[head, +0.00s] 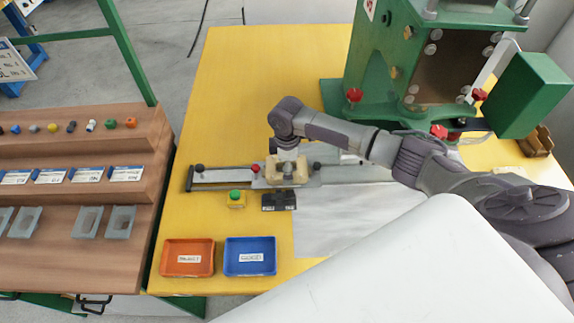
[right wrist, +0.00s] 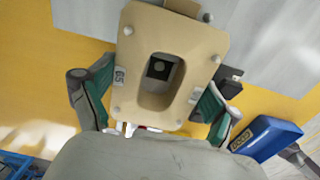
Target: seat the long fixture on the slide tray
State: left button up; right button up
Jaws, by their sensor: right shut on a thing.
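The long fixture (right wrist: 200,62) is a beige block with rounded corners, an oblong opening and a small "65" label. In the head view the fixture (head: 273,176) is over the grey slide tray (head: 258,183) on the yellow table. My right gripper (right wrist: 153,95) is shut on it, with a green-padded finger on each side. In the head view my right gripper (head: 287,158) is above the fixture and hides part of it. I cannot tell whether the fixture rests on the tray or is held just above it. My left gripper is not in view.
A green press (head: 375,70) stands at the back right. An orange bin (head: 188,242) and a blue bin (head: 250,240) are at the front. The back left table is clear.

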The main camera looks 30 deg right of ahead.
dwell(0.3)
jog(key=o, duration=1.1)
jog(key=shift+f, duration=0.1)
jog(key=shift+c, duration=0.6)
notch_tip(320, 180, up, 7)
jog(key=p, duration=0.7)
jog(key=shift+p, duration=0.35)
jog(key=shift+s, duration=0.1)
